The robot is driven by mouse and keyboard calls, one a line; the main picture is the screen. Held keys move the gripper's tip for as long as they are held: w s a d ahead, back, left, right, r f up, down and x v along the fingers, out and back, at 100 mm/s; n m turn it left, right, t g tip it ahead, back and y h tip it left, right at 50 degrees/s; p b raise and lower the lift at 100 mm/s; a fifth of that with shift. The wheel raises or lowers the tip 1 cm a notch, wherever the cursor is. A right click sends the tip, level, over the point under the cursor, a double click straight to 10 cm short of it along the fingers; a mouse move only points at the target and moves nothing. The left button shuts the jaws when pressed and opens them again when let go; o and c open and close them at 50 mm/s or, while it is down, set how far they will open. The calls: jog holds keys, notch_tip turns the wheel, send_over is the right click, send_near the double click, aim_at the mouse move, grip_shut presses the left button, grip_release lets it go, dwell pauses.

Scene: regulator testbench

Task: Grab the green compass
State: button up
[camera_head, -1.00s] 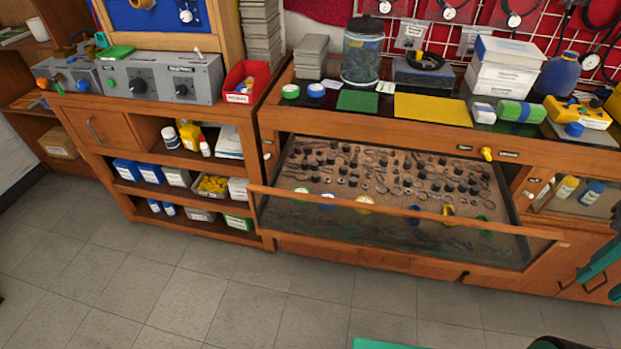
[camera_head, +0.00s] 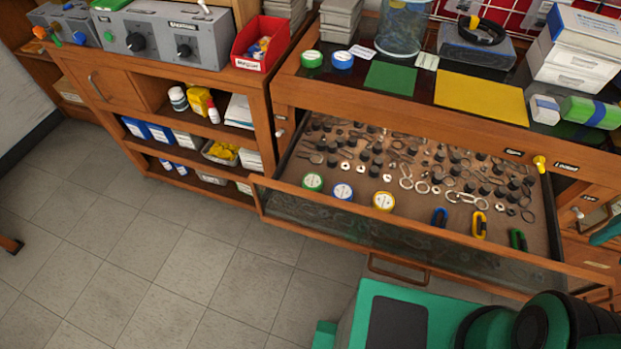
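A round disc with a green rim and white face (camera_head: 313,182) lies in the open glass-fronted drawer (camera_head: 400,222), near its front left corner. A blue-rimmed disc (camera_head: 343,191) and a yellow-rimmed disc (camera_head: 383,201) lie to its right in a row. A second green-rimmed disc (camera_head: 312,58) lies on the counter above, left of a blue one (camera_head: 343,60). The faces are too small to tell which green disc is a compass. My gripper is not in view; only teal parts of my body show at the bottom and right edge.
The drawer also holds several small black knobs, metal rings and blue, yellow and green carabiner-like clips (camera_head: 479,225). The counter overhangs the drawer's back. A shelf unit with a red bin (camera_head: 261,44) stands left. Tiled floor (camera_head: 150,250) is clear at left.

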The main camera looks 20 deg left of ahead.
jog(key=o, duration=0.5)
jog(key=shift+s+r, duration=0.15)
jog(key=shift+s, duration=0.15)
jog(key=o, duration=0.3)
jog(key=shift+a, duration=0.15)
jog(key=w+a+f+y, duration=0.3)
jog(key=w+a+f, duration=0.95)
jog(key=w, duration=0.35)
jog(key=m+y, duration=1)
send_near(315, 180)
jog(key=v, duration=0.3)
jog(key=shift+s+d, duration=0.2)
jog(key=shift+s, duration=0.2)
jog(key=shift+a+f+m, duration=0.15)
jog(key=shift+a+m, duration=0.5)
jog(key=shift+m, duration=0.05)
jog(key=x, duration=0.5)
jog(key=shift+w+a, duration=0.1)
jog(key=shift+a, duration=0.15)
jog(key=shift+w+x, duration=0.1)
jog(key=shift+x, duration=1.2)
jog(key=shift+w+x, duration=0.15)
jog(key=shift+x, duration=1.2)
